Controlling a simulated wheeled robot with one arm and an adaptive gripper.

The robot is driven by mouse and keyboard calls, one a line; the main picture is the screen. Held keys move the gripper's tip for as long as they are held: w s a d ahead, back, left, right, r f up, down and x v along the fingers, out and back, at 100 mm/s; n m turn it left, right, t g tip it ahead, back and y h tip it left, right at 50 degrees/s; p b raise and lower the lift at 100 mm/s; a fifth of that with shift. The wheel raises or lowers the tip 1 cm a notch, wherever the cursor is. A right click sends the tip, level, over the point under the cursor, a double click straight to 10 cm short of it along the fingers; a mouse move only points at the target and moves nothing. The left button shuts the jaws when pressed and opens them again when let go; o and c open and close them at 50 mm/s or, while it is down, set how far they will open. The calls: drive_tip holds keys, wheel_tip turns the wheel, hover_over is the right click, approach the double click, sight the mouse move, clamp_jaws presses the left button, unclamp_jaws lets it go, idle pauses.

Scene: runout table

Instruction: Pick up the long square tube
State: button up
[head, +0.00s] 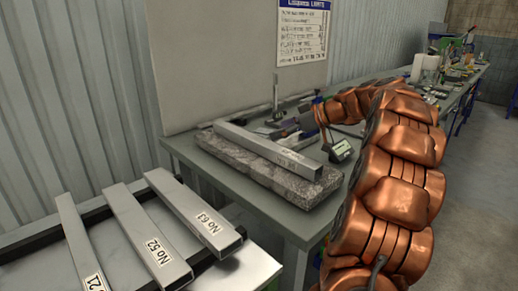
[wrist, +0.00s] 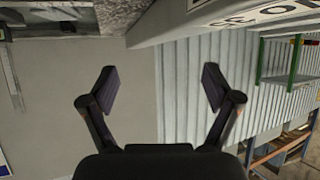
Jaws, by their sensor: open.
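A long grey square tube (head: 268,146) lies on a speckled stone slab (head: 235,165) on the workbench, with a label near its right end. In the wrist view a labelled tube (wrist: 180,22) shows large along the top edge, beside part of the stone slab (wrist: 60,16). My gripper (wrist: 158,88) is open and its two dark fingertips are apart, with nothing between them. The tube is above the fingertips in that picture, not between them. In the head view my copper arm reaches over the bench behind the tube; the fingers are hard to make out there.
Three more square tubes, labelled 21 (head: 80,240), 52 (head: 146,235) and 63 (head: 195,210), lie on a dark rack at the front left. A small device with a screen (head: 340,150) stands right of the slab. More tools and clutter lie behind on the bench.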

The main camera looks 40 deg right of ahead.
sight(260, 140)
drive_tip(key=shift+s+a+f+p+x, duration=0.1)
drive_tip(key=shift+s+f+p+x, duration=0.05)
drive_tip(key=shift+x, duration=1.05)
drive_tip(key=shift+s+a+f+p+x, duration=0.1)
drive_tip(key=shift+x, duration=1.05)
drive_tip(key=shift+s+a+f+p+x, duration=0.1)
drive_tip(key=shift+s+f+p+x, duration=0.05)
drive_tip(key=shift+x, duration=1.05)
clamp_jaws()
